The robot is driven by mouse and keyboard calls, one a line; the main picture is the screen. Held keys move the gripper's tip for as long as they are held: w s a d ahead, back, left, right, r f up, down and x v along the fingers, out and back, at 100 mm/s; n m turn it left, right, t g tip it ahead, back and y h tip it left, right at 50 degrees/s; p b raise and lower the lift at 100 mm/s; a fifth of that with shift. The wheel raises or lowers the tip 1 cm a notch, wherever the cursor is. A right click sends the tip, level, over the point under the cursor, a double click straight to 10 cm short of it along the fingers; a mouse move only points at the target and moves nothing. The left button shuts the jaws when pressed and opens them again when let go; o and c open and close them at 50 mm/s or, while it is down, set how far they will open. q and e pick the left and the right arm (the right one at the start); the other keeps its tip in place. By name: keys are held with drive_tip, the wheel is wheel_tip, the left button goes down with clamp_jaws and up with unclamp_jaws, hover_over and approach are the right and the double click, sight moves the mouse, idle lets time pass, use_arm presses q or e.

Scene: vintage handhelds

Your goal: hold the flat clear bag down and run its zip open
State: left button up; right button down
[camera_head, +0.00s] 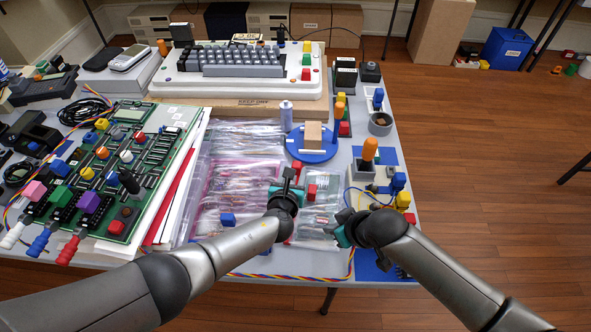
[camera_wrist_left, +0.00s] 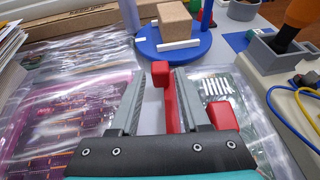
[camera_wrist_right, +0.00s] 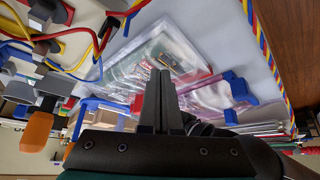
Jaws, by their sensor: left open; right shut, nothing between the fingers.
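A flat clear bag (camera_head: 318,222) with a green board in it lies on the table, and also shows in the right wrist view (camera_wrist_right: 133,65). A red block (camera_wrist_left: 221,113) sits on it. My left gripper (camera_head: 291,178) is open over the bag's left side. In the left wrist view, a red upright piece with a red bar (camera_wrist_left: 161,74) shows between its fingers; I cannot tell if they touch it. My right gripper (camera_head: 338,226) is shut and empty near the bag's lower right; its closed fingertips (camera_wrist_right: 160,75) appear in front of the bag, contact unclear.
A clear bag with pink boards (camera_head: 215,180) lies at left, with a blue block (camera_head: 228,219) at its front. A blue round stand (camera_head: 312,155) is behind. A joystick box (camera_head: 367,170) and cables stand at right. A green circuit board (camera_head: 115,160) fills the left.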

use_arm(q)
drive_tip(key=s, duration=0.4)
drive_tip(key=s+a, duration=0.1)
drive_tip(key=s, duration=0.7)
drive_tip(key=shift+s+a, duration=0.1)
drive_tip(key=shift+a, duration=0.15)
use_arm(e)
drive_tip(key=shift+d+f, duration=0.1)
drive_tip(key=shift+f, duration=0.05)
use_arm(q)
drive_tip(key=shift+r, duration=0.1)
wheel_tip(320, 180, up, 19)
drive_tip(key=p, duration=1.9)
use_arm(e)
wheel_tip(320, 180, up, 17)
